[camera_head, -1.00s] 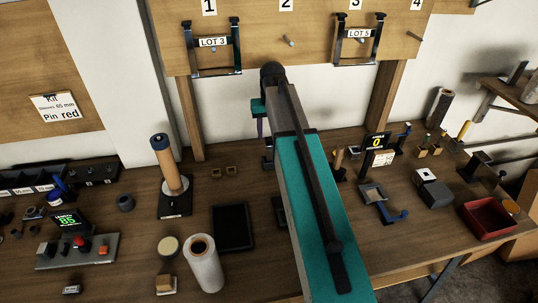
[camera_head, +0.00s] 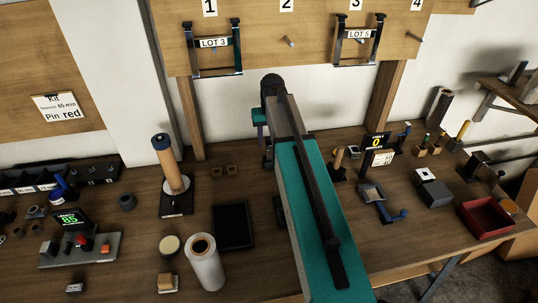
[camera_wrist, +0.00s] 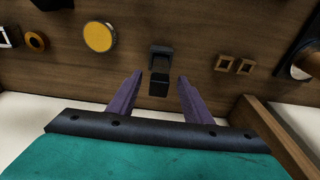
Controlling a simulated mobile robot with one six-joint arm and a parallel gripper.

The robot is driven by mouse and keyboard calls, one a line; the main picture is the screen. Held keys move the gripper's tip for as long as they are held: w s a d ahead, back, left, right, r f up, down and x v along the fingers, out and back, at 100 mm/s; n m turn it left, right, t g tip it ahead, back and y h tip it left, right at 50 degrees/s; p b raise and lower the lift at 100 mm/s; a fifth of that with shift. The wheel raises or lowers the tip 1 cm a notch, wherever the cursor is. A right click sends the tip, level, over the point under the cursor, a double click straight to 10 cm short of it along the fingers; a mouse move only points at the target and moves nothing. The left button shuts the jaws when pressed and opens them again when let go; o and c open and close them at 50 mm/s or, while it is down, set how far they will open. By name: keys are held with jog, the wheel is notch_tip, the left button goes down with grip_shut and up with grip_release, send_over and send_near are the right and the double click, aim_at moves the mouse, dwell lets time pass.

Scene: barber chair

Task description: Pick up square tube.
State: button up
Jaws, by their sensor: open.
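Two short brown square tubes with open centres (camera_head: 217,171) (camera_head: 232,169) lie side by side on the wooden bench, behind the black tablet. They also show in the wrist view, right of my gripper (camera_wrist: 223,63) (camera_wrist: 244,67). I cannot tell which one the task names. My gripper (camera_wrist: 160,76) is open and empty, with its two purple fingers apart. A small black stand (camera_wrist: 160,57) shows between and beyond the fingertips. In the head view my arm hides most of the gripper; a purple finger shows right of the tubes.
A wooden board with hanging LOT 3 frame (camera_head: 214,62) is behind. A red tray (camera_head: 486,217) is far right.

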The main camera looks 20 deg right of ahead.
aim_at(270, 145)
jog(key=shift+w+d+f+p, duration=0.1)
jog(key=shift+w+f+p, duration=0.15)
jog(key=shift+f, duration=0.25)
jog(key=shift+w+f+p, duration=0.1)
jog(key=shift+f+p, duration=0.2)
jog(key=shift+f, duration=0.2)
jog(key=shift+w+f+p, duration=0.15)
jog(key=shift+f+p, duration=0.15)
jog(key=shift+f, duration=0.9)
grip_shut()
jog(key=shift+r, duration=0.15)
jog(key=shift+r+b, duration=0.8)
jog(key=shift+r, duration=0.75)
jog(key=s+a+b, duration=0.2)
jog(key=s+a, duration=0.1)
jog(key=s, duration=0.4)
jog(key=s+a+r+b, duration=0.1)
jog(key=s+a+b, duration=0.1)
jog(key=s, duration=0.5)
jog(key=shift+s+a+r, duration=0.25)
jog(key=shift+s+a, duration=0.15)
